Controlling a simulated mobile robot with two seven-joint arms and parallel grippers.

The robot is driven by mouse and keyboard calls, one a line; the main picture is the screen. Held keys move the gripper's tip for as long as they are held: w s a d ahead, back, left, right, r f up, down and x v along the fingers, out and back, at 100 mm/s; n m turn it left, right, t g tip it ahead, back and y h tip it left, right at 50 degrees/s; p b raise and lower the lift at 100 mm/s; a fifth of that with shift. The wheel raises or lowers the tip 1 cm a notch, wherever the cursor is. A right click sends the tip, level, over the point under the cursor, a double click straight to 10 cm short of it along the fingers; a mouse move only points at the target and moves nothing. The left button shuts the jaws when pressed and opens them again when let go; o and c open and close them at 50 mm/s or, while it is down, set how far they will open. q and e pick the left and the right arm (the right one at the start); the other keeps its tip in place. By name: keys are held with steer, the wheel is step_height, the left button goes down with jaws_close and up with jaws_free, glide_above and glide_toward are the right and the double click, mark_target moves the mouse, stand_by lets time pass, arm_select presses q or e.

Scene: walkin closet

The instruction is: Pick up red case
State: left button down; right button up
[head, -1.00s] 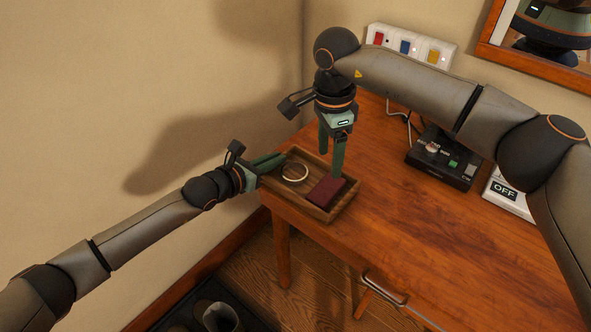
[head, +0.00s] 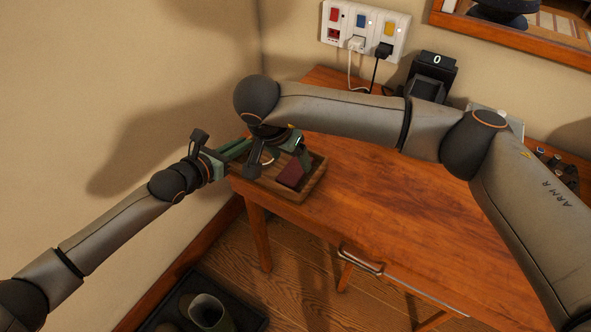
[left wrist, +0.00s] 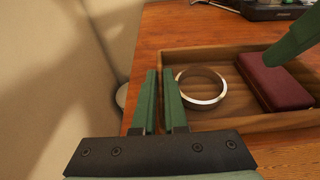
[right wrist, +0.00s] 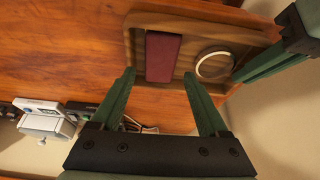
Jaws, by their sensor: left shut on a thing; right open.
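The dark red case (head: 292,173) lies flat in the wooden tray (head: 309,191), at the tray's right side in the head view. It also shows in the left wrist view (left wrist: 272,82) and the right wrist view (right wrist: 163,56). My right gripper (right wrist: 160,75) is open, its fingertips near the case's near end, one to each side; I cannot tell whether they touch it. My left gripper (left wrist: 160,72) is shut on the tray's left wall, its fingers pinching the rim. In the head view my right wrist hides part of the tray.
A pale ring (left wrist: 201,88) lies in the tray beside the case. The tray stands at the wooden table's (head: 370,210) left end, close to the wall. A socket panel (head: 365,32) with plugs and a black device (head: 432,78) are behind. The table's front middle is clear.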

mark_target(295, 169)
steer(key=shift+x, duration=2.65)
steer(key=shift+f, duration=0.2)
steer(key=c, duration=1.2)
steer(key=shift+a+r, duration=0.1)
steer(key=shift+r, duration=0.05)
step_height(295, 169, up, 10)
steer(key=shift+r, duration=0.15)
